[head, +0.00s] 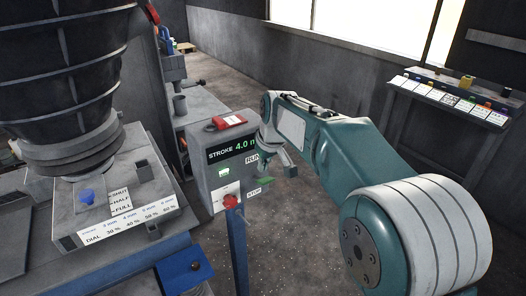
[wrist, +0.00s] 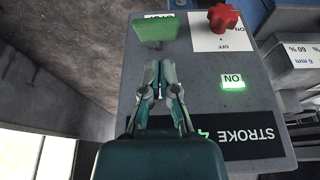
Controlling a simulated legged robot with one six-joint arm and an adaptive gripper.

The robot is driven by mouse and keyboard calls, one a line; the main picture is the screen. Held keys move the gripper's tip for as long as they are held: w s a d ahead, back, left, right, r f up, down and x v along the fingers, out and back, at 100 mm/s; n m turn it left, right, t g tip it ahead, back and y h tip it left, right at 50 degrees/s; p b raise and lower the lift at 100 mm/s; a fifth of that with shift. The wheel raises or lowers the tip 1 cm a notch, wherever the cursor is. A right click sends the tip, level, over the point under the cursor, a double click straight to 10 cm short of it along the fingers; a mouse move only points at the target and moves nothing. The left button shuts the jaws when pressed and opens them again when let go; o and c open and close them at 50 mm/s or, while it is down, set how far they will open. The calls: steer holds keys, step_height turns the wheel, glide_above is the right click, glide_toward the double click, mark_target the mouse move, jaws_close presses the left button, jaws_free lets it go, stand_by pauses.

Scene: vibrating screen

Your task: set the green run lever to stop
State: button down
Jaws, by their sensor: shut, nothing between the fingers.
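In the wrist view the lever (wrist: 155,27) is a green block at the top, partly over a small label whose text I cannot read fully. My gripper (wrist: 160,68) is shut and empty, its fingertips a little short of the lever in that picture. In the head view my gripper (head: 287,170) is beside the box, close to the lever; contact cannot be judged.
The box carries a STROKE display (wrist: 235,135), a lit green ON lamp (wrist: 232,83) and a red knob (wrist: 224,17). A dial table (head: 120,212) is at left. A labelled shelf (head: 450,101) is at right.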

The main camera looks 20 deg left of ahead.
mark_target(269, 182)
steer(key=shift+s+d+f, duration=0.15)
steer(key=shift+d+f, duration=0.1)
steer(key=shift+f, duration=0.2)
steer(key=shift+s+d+f, duration=0.15)
steer(key=shift+d+f, duration=0.05)
steer(key=shift+f, duration=0.25)
steer(key=shift+s+d+f+t+y, duration=0.2)
steer(key=shift+f+t+y, duration=0.1)
steer(key=shift+y, duration=0.1)
steer(key=shift+s+d+f+t+y, duration=0.35)
steer(key=shift+d+f+t+y, duration=0.05)
steer(key=shift+f+t+y, duration=0.3)
steer(key=f, duration=0.3)
steer(key=shift+s+d+f, duration=0.1)
steer(key=shift+s+d, duration=0.2)
steer(key=shift+d, duration=0.05)
steer(key=shift+r, duration=0.85)
